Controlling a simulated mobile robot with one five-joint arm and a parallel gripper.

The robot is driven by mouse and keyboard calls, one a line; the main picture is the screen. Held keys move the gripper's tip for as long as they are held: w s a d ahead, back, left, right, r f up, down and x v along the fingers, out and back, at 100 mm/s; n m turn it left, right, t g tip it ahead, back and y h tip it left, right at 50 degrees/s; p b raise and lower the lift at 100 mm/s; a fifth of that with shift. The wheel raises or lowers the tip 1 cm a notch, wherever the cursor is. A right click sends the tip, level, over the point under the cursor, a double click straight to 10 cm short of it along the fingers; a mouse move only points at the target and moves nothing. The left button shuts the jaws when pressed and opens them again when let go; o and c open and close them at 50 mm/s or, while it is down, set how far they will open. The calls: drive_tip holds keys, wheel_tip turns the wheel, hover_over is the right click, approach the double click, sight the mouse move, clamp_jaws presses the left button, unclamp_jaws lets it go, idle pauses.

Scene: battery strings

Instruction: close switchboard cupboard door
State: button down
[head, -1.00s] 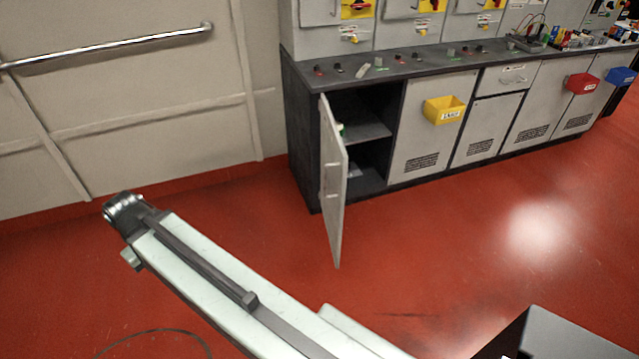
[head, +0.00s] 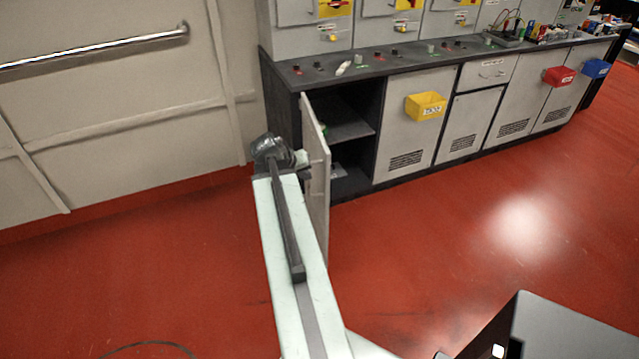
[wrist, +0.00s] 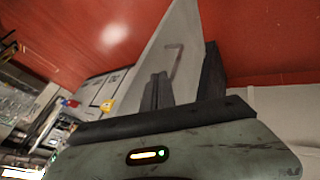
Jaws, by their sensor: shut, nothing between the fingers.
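The switchboard cupboard door (head: 317,180) is a light grey panel standing wide open from the left end of the bench, seen nearly edge-on. My gripper (head: 302,160) is at the left, outer face of the door, close to it; I cannot tell whether it touches. In the wrist view the door (wrist: 188,35) rises as a pale panel with a bar handle (wrist: 174,62) on it. My gripper's dark fingers (wrist: 157,92) are shut and empty in front of the door, left of the handle. The open cupboard (head: 352,125) shows a dark shelf inside; my arm hides part of the door.
A yellow bin (head: 426,106), a red bin (head: 560,76) and a blue bin (head: 596,68) hang on the bench fronts. A handrail (head: 95,53) runs along the left wall. The red floor (head: 430,230) in front of the cupboards is clear.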

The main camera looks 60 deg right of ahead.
drive_tip(key=b, duration=0.8)
approach(322, 186)
drive_tip(key=x, duration=0.4)
drive_tip(key=shift+s, duration=0.3)
